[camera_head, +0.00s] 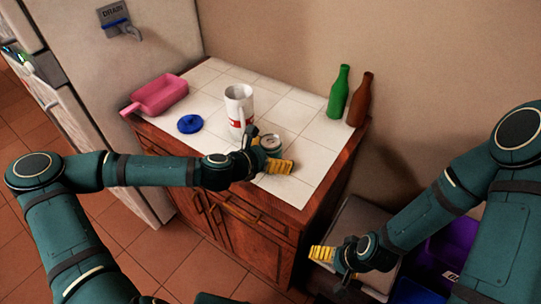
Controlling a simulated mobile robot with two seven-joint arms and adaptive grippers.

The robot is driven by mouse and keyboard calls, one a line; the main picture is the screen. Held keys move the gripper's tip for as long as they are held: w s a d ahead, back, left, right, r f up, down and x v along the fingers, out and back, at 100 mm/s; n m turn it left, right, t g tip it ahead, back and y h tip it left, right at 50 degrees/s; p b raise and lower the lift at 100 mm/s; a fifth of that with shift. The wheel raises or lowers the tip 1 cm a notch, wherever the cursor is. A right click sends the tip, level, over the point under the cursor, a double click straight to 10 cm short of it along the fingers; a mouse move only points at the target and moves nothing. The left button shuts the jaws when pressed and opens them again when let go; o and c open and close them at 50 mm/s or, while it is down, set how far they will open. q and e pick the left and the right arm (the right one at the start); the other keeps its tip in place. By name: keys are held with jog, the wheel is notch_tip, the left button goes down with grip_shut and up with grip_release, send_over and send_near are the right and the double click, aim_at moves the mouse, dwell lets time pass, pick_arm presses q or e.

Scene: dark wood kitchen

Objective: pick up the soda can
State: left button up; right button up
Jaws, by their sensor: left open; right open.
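The soda can (270,142) stands upright on the white tiled counter, seen from above with its grey top showing. My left gripper (272,153) is open at the can, with its yellow finger pads by the can's near and left sides. Part of the can's lower body is hidden by the gripper, and I cannot tell whether the fingers touch it. My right gripper (322,254) is open and empty, low down to the right of the counter, away from the can.
On the counter (300,190) stand a white and red mug (238,104) just behind the can, a blue lid (190,124), a pink scoop (160,95), a green bottle (338,93) and a brown bottle (360,100). A grey bin (352,222) and a purple bin (455,245) stand at right.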

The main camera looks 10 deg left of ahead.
pick_arm(q)
jog(key=c, duration=1.3)
jog(key=shift+r, duration=0.1)
